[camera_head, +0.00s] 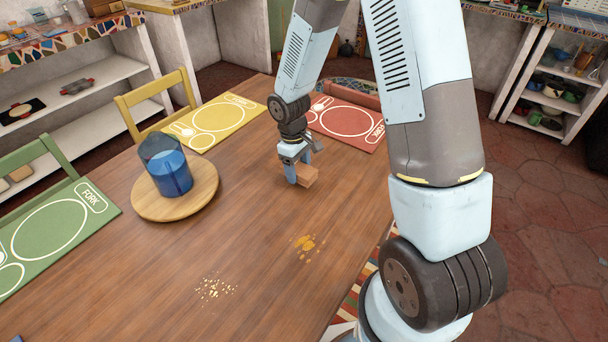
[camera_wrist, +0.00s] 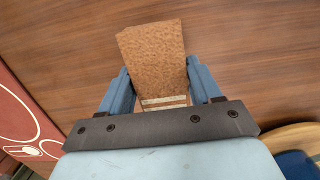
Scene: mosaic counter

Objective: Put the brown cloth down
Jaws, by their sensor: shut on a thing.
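The brown cloth (camera_head: 309,176) is at my gripper (camera_head: 298,166), over the wooden table (camera_head: 230,245). In the wrist view the cloth (camera_wrist: 152,55) is a brown, speckled, folded block with pale stripes near its lower end. It sits between the two blue fingers of my gripper (camera_wrist: 158,88), which are shut on it. My gripper points down at the table, close to its surface. I cannot tell whether the cloth touches the table.
A blue pitcher (camera_head: 172,173) stands on a round wooden board (camera_head: 148,206) to the left. Yellow (camera_head: 216,121), red (camera_head: 347,122) and green (camera_head: 57,230) placemats lie along the edges. Crumbs (camera_head: 215,288) and a yellow-orange stain (camera_head: 305,245) mark the table nearer me.

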